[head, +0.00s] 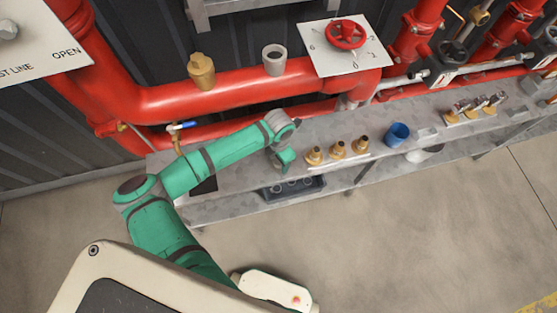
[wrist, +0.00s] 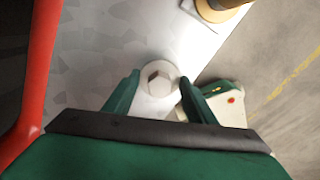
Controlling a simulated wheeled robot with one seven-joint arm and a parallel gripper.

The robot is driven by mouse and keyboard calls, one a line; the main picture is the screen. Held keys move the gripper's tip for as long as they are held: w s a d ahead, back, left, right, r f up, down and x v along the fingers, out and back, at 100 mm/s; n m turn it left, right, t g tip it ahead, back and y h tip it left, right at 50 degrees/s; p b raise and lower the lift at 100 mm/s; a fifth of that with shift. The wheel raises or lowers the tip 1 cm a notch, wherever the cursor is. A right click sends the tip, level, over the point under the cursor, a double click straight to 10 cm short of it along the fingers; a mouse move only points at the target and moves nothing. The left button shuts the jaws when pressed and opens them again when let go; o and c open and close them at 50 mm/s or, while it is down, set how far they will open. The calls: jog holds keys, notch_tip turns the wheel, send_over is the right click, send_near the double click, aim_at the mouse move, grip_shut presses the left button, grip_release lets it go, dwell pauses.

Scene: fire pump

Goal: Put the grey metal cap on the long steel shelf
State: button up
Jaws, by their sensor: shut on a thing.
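The grey metal cap (wrist: 149,88), a pale round piece with a six-sided recess, sits between the two green fingers of my gripper (wrist: 158,80) in the wrist view. My gripper (head: 285,162) is shut on it. In the head view my gripper is low over the long steel shelf (head: 335,124), left of the brass fittings; the cap cannot be made out there. The steel surface (wrist: 100,45) lies beneath the cap in the wrist view. I cannot tell whether the cap touches it.
Several brass fittings (head: 338,150) and a blue cup (head: 397,134) stand along the shelf to the right. A dark tray (head: 292,188) is on the lower level. Red pipes (head: 220,95) run behind, carrying a brass plug (head: 201,71) and a grey ring-shaped piece (head: 274,60).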

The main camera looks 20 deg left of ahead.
jog(key=shift+f, duration=0.15)
jog(key=o, duration=1.1)
jog(key=shift+o, duration=0.2)
